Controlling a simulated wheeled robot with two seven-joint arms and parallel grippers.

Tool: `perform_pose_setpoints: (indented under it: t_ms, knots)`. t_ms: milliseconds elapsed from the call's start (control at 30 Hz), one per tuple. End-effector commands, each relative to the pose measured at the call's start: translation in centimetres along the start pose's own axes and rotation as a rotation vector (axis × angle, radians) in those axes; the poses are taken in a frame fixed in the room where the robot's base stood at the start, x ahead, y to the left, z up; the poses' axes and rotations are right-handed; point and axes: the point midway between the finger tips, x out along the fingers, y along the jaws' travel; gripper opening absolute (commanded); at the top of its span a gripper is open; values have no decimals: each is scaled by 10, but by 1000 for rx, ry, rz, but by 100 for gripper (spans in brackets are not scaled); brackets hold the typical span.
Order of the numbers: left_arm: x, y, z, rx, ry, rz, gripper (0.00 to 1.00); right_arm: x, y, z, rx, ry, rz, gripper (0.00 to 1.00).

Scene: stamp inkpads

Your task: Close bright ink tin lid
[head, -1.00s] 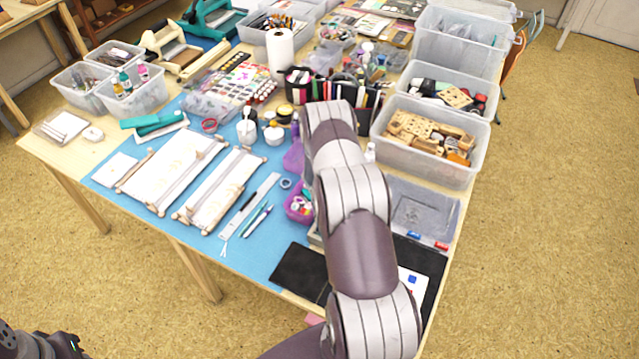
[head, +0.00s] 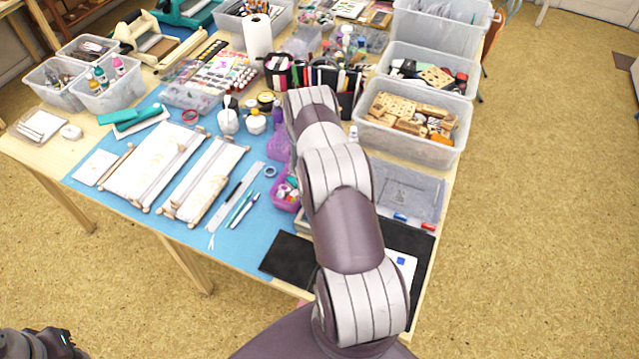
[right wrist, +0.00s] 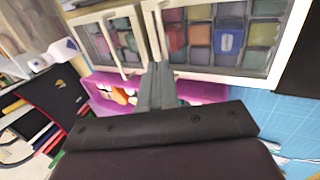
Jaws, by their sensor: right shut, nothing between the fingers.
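In the right wrist view, a pale-framed ink tin (right wrist: 210,74) holds square pads in green, orange, red, blue and purple. A pale-framed section with squares (right wrist: 120,45) lies beside it on the left; I cannot tell whether this is its lid or another tin. My right gripper (right wrist: 157,70) is shut and empty, its fingertips over the near frame edge between the two sections; contact is unclear. In the head view my right arm hides the tin and the right gripper. Part of my left gripper or wrist (head: 42,345) shows at the lower left, its fingers not clear.
A magenta basket (right wrist: 200,89) of small items lies close by the tin, and a black pen holder (right wrist: 50,98) stands to the left. In the head view, a clear bin of wooden blocks (head: 407,145) and a black mat (head: 288,257) flank my right arm.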

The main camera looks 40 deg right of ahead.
Motion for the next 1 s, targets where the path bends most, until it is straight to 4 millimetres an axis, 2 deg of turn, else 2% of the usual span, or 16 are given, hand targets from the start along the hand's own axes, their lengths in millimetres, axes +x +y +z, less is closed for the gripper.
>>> perform_pose_setpoints:
  t_ms: [167,267,367,500,600,733,1000]
  knots:
    - [-23,0,-3,0,0,0,32,-25,4,1,-2,0,0,0]
    - [-46,0,-6,0,0,0,32,-51,9,1,-2,1,2,0]
    - [-31,0,-4,0,1,0,32,-66,10,0,-2,4,6,0]
    - [-32,0,-4,0,-1,0,32,-106,21,0,-1,3,5,0]
    - [-34,0,-4,0,0,0,32,-126,25,1,0,2,3,0]
    - [-35,0,-4,0,0,0,32,-138,28,1,-1,2,3,0]
    - [-35,0,-4,0,0,0,32,-140,29,1,13,2,2,0]
